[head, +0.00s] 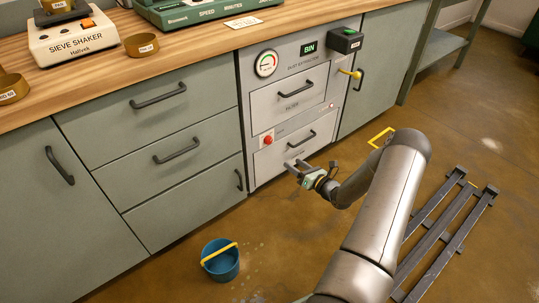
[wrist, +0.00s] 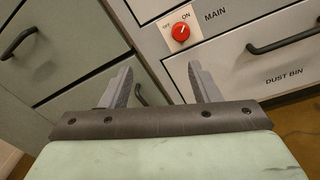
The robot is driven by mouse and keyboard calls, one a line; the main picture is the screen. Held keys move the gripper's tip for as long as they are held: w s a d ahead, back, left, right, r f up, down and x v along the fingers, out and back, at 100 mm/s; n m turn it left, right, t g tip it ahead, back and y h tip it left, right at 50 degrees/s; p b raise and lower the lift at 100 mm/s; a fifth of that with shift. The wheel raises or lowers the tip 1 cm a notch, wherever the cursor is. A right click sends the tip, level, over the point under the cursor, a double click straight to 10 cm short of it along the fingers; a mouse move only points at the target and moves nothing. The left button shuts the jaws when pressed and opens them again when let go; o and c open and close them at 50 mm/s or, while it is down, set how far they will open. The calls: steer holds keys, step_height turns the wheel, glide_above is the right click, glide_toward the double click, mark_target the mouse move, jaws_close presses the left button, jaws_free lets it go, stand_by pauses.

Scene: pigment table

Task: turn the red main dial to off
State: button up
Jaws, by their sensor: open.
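The red main dial (head: 267,140) sits on a small pale plate on the front of the grey dust extractor (head: 262,100), left of the lower drawer handle. In the wrist view the dial (wrist: 181,31) is round and red, with OFF at the plate's upper left, ON at its upper right and MAIN printed beside it. The dial's white mark seems to point toward ON, but it is small. My gripper (head: 294,166) is in front of the lower drawer, below and right of the dial. In the wrist view my gripper (wrist: 163,82) is open and empty, with the dial beyond its fingertips.
The dust bin drawer handle (wrist: 284,42) sticks out right of the dial. The filter drawer (head: 290,95) is above, and a yellow lever (head: 351,73) juts out at upper right. A blue bucket (head: 221,264) stands on the floor. Green drawers (head: 170,140) flank the left side.

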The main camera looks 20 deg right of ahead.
step_height(320, 180, down, 2)
steer(key=d+m+h, duration=0.1)
steer(key=d, duration=0.1)
steer(key=b, duration=0.5)
glide_toward(270, 142)
steer(key=shift+m+t, duration=0.3)
steer(key=x, duration=0.8)
steer(key=shift+a+f, duration=0.15)
steer(key=c, duration=1)
